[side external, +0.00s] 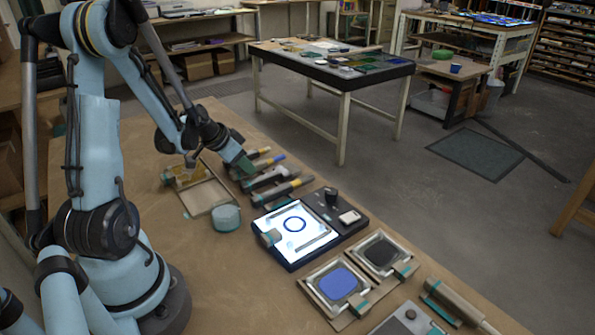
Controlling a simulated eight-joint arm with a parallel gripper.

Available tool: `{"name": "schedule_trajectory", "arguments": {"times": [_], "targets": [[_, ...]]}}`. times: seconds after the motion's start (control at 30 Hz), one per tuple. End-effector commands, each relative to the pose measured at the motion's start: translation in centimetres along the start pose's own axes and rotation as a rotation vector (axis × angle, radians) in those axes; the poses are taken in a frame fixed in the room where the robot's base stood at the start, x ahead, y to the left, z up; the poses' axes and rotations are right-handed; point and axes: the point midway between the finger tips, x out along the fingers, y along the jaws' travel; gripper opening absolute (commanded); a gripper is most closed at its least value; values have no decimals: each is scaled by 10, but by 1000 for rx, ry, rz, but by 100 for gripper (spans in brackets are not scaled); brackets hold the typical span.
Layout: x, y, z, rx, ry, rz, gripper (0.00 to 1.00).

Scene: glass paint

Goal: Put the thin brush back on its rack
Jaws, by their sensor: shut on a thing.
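My gripper (244,162), dark with a teal end, is at the far end of the bench, low over the left end of a row of brush-like tools. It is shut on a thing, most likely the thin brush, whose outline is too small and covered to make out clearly. The tools lie side by side on what looks like the rack: one with a yellow band (263,152), one with a blue band (277,158), and a thicker one with an orange band (284,190). I cannot tell whether the held thing touches the rack.
A shallow tray (209,211) and a round teal-topped pot (226,217) stand left of the tools. A lit panel (297,247) with a ring drawing lies nearer, then blue (338,284) and black (380,252) framed pads. The brown bench (190,270) is clear at front left.

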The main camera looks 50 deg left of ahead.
Motion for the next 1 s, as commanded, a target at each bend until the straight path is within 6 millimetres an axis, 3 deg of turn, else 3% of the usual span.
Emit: {"name": "schedule_trajectory", "arguments": {"times": [0.1, 0.13, 0.3, 0.67, 1.0], "targets": [[1, 0, 1, 0, 0, 0, 0], [1, 0, 0, 0, 0, 0, 26], [1, 0, 0, 0, 0, 0, 52], [-1, 0, 0, 0, 0, 0, 52], [-35, 0, 1, -2, 0, -1, 52]]}}
